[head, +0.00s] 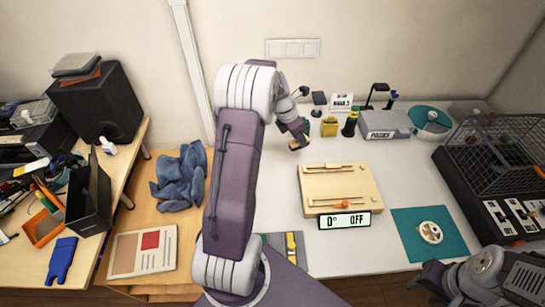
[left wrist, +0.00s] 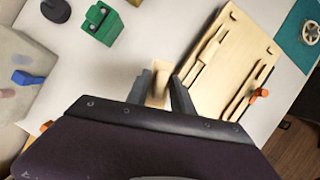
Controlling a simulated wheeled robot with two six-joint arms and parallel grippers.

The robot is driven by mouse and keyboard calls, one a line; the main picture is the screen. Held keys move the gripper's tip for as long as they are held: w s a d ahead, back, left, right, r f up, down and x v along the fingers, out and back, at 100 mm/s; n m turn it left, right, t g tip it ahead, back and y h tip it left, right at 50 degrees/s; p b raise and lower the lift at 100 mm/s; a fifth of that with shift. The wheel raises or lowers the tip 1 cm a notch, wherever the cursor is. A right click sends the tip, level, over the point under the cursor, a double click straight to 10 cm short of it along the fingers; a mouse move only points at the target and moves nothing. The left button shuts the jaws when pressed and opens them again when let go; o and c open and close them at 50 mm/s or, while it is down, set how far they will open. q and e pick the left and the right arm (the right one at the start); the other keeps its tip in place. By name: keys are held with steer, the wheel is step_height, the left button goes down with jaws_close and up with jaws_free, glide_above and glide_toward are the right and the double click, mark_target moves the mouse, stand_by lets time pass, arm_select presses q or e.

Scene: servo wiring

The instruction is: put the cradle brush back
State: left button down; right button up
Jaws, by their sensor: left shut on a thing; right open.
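My left gripper (head: 300,146) is above the white worktop, to the left of the wooden board (head: 340,181). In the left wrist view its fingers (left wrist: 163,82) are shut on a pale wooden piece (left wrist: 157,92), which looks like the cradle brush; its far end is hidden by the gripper. The wooden board (left wrist: 232,50) there carries long thin wooden parts and an orange knob (left wrist: 260,93). The knob also shows in the head view (head: 345,204). My right gripper (head: 430,279) is open at the lower right, away from the board.
A display reading "0° OFF" (head: 344,220) stands at the board's front edge. A teal mat with a white wheel (head: 430,232) lies to the right. A yellow container (head: 329,127), a dark bottle (head: 350,124) and a grey box (head: 384,125) stand behind. A black wire cage (head: 497,150) is far right.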

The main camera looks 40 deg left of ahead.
arm_select(q)
steer(key=s+a+f, duration=0.1)
steer(key=a+f, duration=0.1)
steer(key=a, duration=0.1)
steer(key=a+f, duration=0.1)
steer(key=a, duration=0.2)
steer(key=s+a+f, duration=0.1)
steer(key=a+f, duration=0.1)
steer(key=shift+s+a+f+b, duration=0.3)
steer(key=shift+s+a+b, duration=0.05)
steer(key=shift+a+b, duration=0.05)
steer(key=shift+s+a+f, duration=0.15)
steer(key=shift+a+f, duration=0.05)
steer(key=shift+a, duration=0.15)
step_height(320, 180, down, 4)
steer(key=shift+b, duration=0.35)
steer(key=shift+f, duration=0.15)
steer(key=c, duration=1.1)
jaws_free()
